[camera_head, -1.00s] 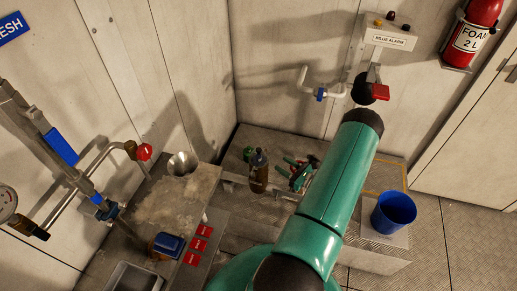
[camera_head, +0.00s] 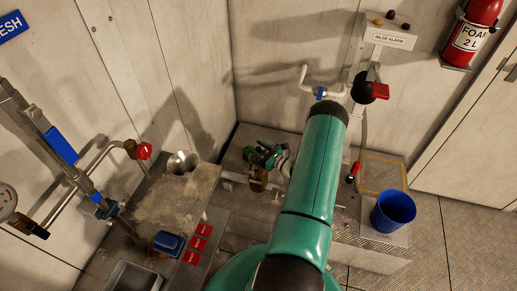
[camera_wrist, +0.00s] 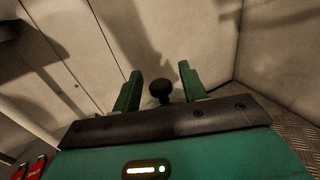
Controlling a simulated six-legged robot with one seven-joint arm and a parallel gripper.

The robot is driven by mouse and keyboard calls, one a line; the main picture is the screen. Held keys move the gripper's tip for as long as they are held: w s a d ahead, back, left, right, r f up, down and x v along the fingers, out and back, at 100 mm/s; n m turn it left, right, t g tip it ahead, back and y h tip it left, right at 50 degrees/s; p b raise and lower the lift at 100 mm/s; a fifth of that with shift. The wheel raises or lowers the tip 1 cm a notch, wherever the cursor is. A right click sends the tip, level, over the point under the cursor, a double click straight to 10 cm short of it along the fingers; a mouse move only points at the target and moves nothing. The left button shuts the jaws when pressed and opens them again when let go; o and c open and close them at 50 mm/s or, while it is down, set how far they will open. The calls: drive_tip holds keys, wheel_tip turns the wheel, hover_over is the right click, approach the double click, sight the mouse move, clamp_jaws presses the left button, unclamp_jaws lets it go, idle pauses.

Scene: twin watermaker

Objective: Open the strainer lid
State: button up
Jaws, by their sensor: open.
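A brownish upright body (camera_head: 258,184), which looks like the strainer, stands on the bench near the back corner. My gripper (camera_head: 262,156) is over its top in the head view and hides most of its upper part. In the wrist view my gripper (camera_wrist: 160,82) is open, with its two green fingers apart. A round black knob (camera_wrist: 161,90), apparently on the strainer lid, shows between the fingers. I see a gap on each side of it, and cannot tell how deep it sits between them. The lid under the knob is hidden.
A metal funnel (camera_head: 182,163) stands on the left worktop, with a blue box (camera_head: 166,243) and red tags (camera_head: 197,243) nearer. A blue bucket (camera_head: 393,211) stands at the right. A red-handled item (camera_head: 354,172) is right of my arm.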

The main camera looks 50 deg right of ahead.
clamp_jaws()
